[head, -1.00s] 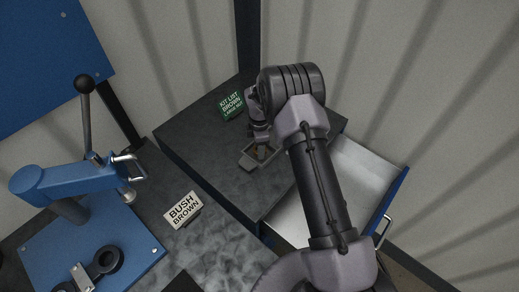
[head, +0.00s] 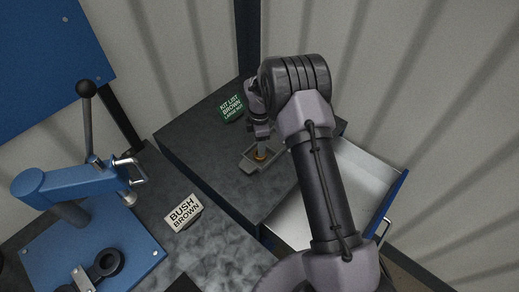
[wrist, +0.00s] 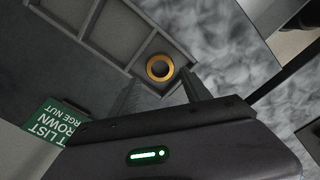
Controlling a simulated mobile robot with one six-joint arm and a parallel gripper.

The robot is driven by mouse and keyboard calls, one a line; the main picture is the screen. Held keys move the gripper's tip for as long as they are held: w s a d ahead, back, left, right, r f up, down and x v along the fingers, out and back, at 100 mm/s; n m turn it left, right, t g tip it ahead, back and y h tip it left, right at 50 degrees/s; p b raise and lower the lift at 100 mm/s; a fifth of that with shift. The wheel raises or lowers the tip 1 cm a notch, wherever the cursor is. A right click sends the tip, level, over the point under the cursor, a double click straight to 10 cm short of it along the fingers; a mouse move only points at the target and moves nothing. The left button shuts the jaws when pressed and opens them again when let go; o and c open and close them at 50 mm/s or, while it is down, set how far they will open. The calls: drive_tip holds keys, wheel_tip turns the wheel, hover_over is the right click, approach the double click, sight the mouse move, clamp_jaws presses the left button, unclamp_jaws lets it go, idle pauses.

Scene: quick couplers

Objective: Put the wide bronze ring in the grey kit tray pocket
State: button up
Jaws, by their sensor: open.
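The wide bronze ring (wrist: 160,67) lies flat in an end pocket of the grey kit tray (wrist: 112,47), its dark hole facing up. My gripper (wrist: 163,92) is open, with a fingertip to each side of the ring's near side in the wrist view. The fingers look apart from the ring. Their exact height above the tray is hard to tell. My gripper (head: 261,150) also shows above the tray in the head view.
A green kit list card (head: 231,107) stands behind the tray. An open drawer (head: 345,180) is to the right. A blue lever press (head: 85,190) and a white "BUSH BROWN" card (head: 183,212) are on the left bench. The dark top around the tray is mostly clear.

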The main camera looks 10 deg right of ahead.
drive_tip(key=s+r+m+t, duration=0.1)
drive_tip(key=s+r+m, duration=0.2)
drive_tip(key=r, duration=0.6)
drive_tip(key=s+a+r+m, duration=0.1)
drive_tip(key=s+r+m, duration=0.2)
drive_tip(key=r, duration=0.6)
drive_tip(key=s+r+m+t, duration=0.1)
drive_tip(key=s+r+m, duration=0.25)
drive_tip(key=r, duration=0.65)
drive_tip(key=s+a+r+m+t+y, duration=0.1)
drive_tip(key=s+m, duration=0.5)
drive_tip(key=s, duration=0.6)
drive_tip(key=s+a+r+m+t+y, duration=0.1)
drive_tip(key=s+r+m, duration=0.4)
drive_tip(key=s, duration=0.7)
drive_tip(key=shift+a+r+m+t+p, duration=0.3)
drive_tip(key=shift+a+m+t+p, duration=0.05)
drive_tip(key=shift+m+t, duration=0.55)
